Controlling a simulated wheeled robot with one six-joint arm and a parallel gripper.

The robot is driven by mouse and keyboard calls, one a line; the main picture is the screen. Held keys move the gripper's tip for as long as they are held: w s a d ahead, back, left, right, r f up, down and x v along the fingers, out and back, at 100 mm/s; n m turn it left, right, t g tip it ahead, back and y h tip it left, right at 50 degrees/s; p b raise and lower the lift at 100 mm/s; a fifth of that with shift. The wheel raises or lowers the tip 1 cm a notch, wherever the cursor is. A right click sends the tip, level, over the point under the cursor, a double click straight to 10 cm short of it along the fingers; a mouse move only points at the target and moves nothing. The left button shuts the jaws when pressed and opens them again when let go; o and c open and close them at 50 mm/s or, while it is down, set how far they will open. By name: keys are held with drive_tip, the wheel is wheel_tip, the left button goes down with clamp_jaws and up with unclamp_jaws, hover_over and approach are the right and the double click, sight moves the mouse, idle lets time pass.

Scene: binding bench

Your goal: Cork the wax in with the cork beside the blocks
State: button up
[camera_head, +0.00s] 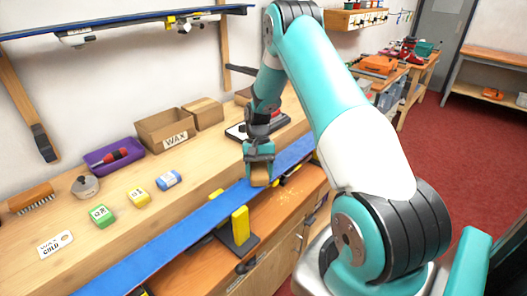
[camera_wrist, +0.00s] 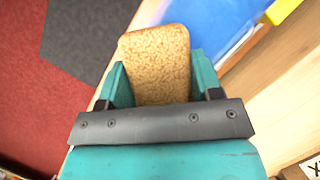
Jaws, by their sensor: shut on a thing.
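My gripper (camera_head: 258,160) is shut on a tan cork block (camera_head: 260,178). In the wrist view the cork (camera_wrist: 157,62) stands out between the two teal fingers of my gripper (camera_wrist: 161,84). The long blue ski (camera_head: 205,217) lies base up along the front of the bench. In the head view the cork overlaps the ski; whether it touches it I cannot tell. In the wrist view the ski (camera_wrist: 215,28) runs behind and right of the cork. The wax blocks are green (camera_head: 102,215), yellow (camera_head: 138,197) and blue (camera_head: 169,179), in a row on the bench top.
A yellow-topped support (camera_head: 240,226) stands beside the ski. A purple tray (camera_head: 113,156), a WAX box (camera_head: 164,131), a brush (camera_head: 31,198), a round metal-coloured item (camera_head: 85,187) and a WAX COLD card (camera_head: 55,244) lie behind. Red floor (camera_head: 450,135) is open at right.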

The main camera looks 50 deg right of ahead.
sight(258, 170)
drive_tip(key=r+p, duration=0.4)
drive_tip(key=r, duration=0.3)
drive_tip(key=shift+a+r, duration=0.1)
drive_tip(key=shift+a, duration=0.1)
